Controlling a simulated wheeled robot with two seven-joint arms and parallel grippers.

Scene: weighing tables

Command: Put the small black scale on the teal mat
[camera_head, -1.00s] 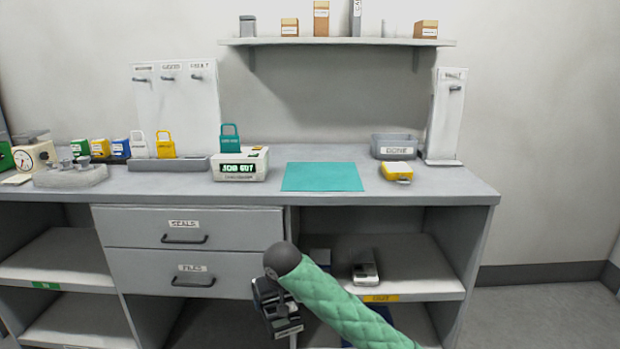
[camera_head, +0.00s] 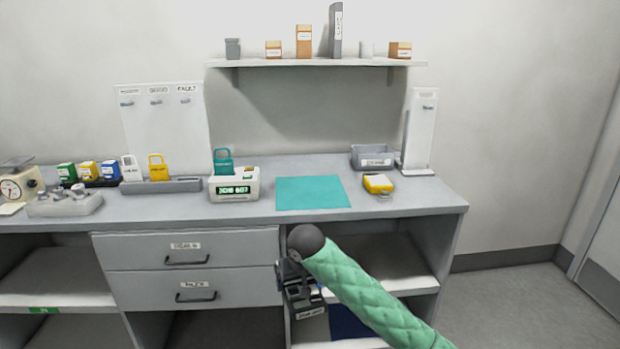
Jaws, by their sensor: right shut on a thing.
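The teal mat (camera_head: 312,193) lies flat and bare on the bench top, right of the middle. My right gripper (camera_head: 294,277) is in front of the bench, below the mat in the picture, beside the open shelf bay. It is shut on the small black scale (camera_head: 304,298), which looks dark with a pale label at its lower edge. The scale hangs tilted below the bench-top level, apart from the mat. My green-sleeved right arm hides part of the bay. My left gripper is out of view.
A white box with a green display (camera_head: 234,186) stands left of the mat. A yellow device (camera_head: 378,184) and a grey bin (camera_head: 374,157) are to its right. The bench's front edge (camera_head: 330,216) lies between the scale and the mat.

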